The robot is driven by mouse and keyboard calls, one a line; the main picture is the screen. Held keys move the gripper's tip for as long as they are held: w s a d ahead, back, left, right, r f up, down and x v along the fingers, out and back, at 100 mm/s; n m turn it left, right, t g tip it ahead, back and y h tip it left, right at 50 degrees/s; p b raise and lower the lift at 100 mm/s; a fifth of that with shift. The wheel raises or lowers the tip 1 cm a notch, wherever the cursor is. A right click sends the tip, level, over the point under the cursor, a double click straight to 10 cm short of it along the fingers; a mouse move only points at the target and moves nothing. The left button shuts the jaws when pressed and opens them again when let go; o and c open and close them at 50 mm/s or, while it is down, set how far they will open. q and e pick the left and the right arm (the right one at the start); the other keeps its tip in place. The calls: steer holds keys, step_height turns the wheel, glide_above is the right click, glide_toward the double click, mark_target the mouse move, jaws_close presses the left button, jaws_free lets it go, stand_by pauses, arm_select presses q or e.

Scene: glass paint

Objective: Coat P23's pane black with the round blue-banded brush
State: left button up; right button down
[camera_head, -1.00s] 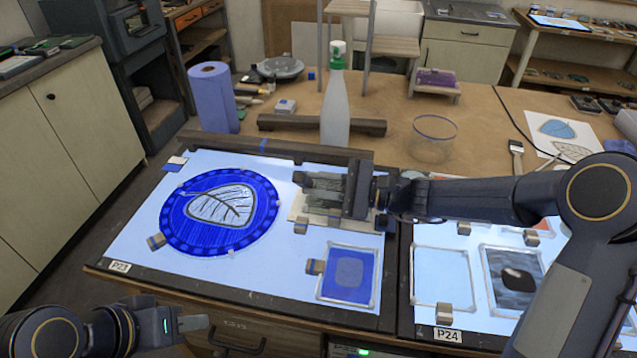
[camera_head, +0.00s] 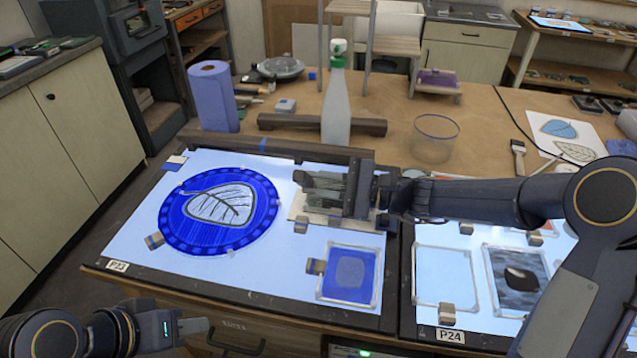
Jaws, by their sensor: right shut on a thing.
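The board labelled P23 (camera_head: 117,266) is the lit left panel.
My right arm crosses the neighbouring P24 board (camera_head: 432,333). A white spray bottle (camera_head: 337,105), a blue roll (camera_head: 213,97), a clear jar (camera_head: 434,139) and a flat brush (camera_head: 518,157) stand or lie behind the boards. A dark bar (camera_head: 322,124) lies behind P23.

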steer(key=shift+f+b, duration=0.3)
steer(key=shift+f, duration=0.1)
stand_by(0.5)
steer(key=shift+d, duration=0.15)
steer(key=shift+s+d, duration=0.2)
steer(key=shift+d, duration=0.7)
steer(key=shift+r+p, duration=0.3)
steer(key=shift+r, duration=0.3)
steer(key=shift+w+d, duration=0.1)
steer(key=w+d+p, duration=0.1)
steer(key=w+d, duration=0.2)
steer(key=d, duration=0.1)
steer(key=shift+w, duration=0.35)
steer(key=shift+w+d, duration=0.1)
steer(key=shift+w, duration=0.05)
